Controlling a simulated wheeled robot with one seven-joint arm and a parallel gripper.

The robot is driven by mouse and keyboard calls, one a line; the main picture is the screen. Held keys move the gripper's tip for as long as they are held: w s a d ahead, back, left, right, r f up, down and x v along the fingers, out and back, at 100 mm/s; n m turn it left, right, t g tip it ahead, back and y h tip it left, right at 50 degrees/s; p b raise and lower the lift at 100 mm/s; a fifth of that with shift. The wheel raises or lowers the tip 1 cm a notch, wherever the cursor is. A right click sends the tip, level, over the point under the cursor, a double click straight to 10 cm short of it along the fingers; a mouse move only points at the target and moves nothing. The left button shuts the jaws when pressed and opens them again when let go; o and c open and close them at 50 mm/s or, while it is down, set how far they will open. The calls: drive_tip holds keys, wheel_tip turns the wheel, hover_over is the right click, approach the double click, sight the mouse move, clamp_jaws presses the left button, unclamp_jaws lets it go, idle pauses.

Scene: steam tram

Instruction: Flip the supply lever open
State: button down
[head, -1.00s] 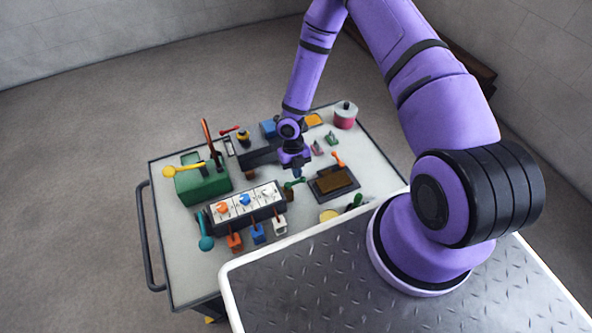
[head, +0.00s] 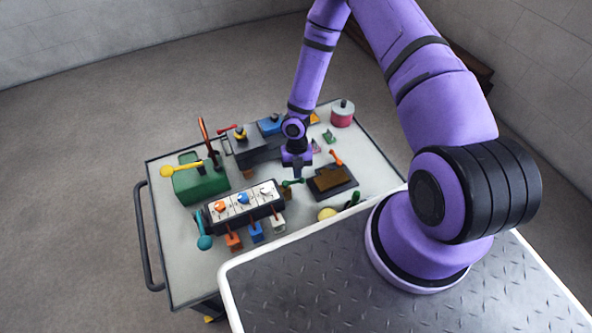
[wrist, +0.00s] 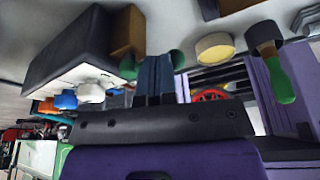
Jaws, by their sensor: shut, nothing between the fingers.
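Several levers stand on the cart, and no readable label shows which is the supply lever. A small green-ended lever (head: 293,182) sits between the switch box and a dark tray. My gripper (head: 297,174) is right by it, pointing down, shut and empty. In the wrist view my gripper's fingers (wrist: 155,78) are together, with green knobs (wrist: 128,67) showing on both sides of them. I cannot tell whether they touch.
The switch box (head: 231,222) has orange, blue and white knobs, with coloured blocks in front. A green box (head: 190,190) stands at left, a dark tray (head: 330,186) at right, a pink canister (head: 342,117) at the back. The cart's left front top (head: 175,265) is clear.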

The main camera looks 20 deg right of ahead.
drive_tip(key=s+m, duration=0.1)
drive_tip(key=m, duration=0.1)
drive_tip(key=s+m+y, duration=0.1)
drive_tip(key=m, duration=0.1)
drive_tip(key=shift+t, duration=0.3)
drive_tip(key=shift+s+a+m+t+y, duration=0.2)
drive_tip(key=shift+s+a+m+t, duration=0.25)
drive_tip(key=shift+m, duration=1.25)
drive_tip(key=shift+s+a+m+t+y, duration=0.2)
drive_tip(key=shift+s+a+m+t, duration=0.3)
drive_tip(key=shift+m, duration=1.2)
drive_tip(key=shift+s+a+m+t+y, duration=0.2)
drive_tip(key=shift+s+m+t, duration=0.3)
drive_tip(key=shift+m, duration=1.2)
drive_tip(key=shift+s, duration=0.15)
drive_tip(key=shift+r, duration=0.15)
